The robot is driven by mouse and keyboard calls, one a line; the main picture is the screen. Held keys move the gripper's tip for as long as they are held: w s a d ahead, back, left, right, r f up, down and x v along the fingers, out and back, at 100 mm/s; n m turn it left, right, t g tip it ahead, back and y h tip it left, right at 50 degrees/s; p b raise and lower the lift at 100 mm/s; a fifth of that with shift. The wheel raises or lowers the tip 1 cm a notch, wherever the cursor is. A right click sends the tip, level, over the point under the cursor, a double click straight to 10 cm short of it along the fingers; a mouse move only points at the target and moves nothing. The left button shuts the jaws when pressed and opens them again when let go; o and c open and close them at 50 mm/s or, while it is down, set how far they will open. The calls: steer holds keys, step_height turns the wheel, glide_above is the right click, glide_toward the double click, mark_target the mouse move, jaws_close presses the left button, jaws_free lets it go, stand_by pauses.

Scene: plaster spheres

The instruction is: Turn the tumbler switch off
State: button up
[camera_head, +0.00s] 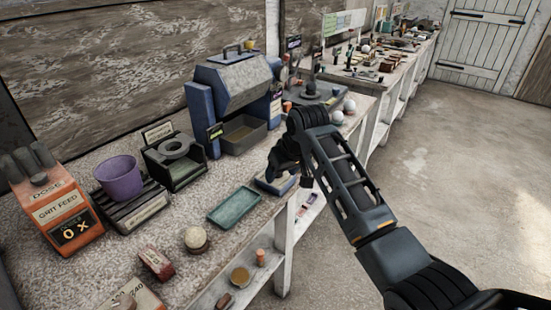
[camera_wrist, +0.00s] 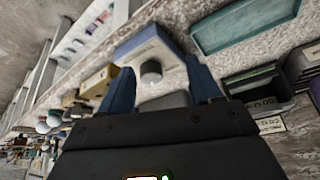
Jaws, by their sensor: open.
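A small blue-and-pale box (camera_head: 272,187) sits at the bench's front edge, right of a teal tray (camera_head: 235,207). A blue machine with a grey drum (camera_head: 230,85) stands behind.
A purple cup (camera_head: 119,177), an orange grit-feed unit (camera_head: 60,212) and a black unit with a round top (camera_head: 175,155) stand on the bench at left. A round pale object (camera_head: 196,239) and a red block (camera_head: 155,262) lie near the front. The floor at right is clear.

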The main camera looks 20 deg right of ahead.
steer(key=w+d+r, duration=0.2)
steer(key=w+r, duration=0.1)
steer(key=r, duration=0.1)
steer(key=shift+p+x, duration=0.35)
steer(key=shift+x, duration=3.45)
steer(key=shift+s+a+f, duration=0.1)
steer(key=shift+s+a, duration=0.05)
steer(key=shift+g, duration=0.3)
steer(key=c, duration=1)
steer(key=shift+c, duration=0.2)
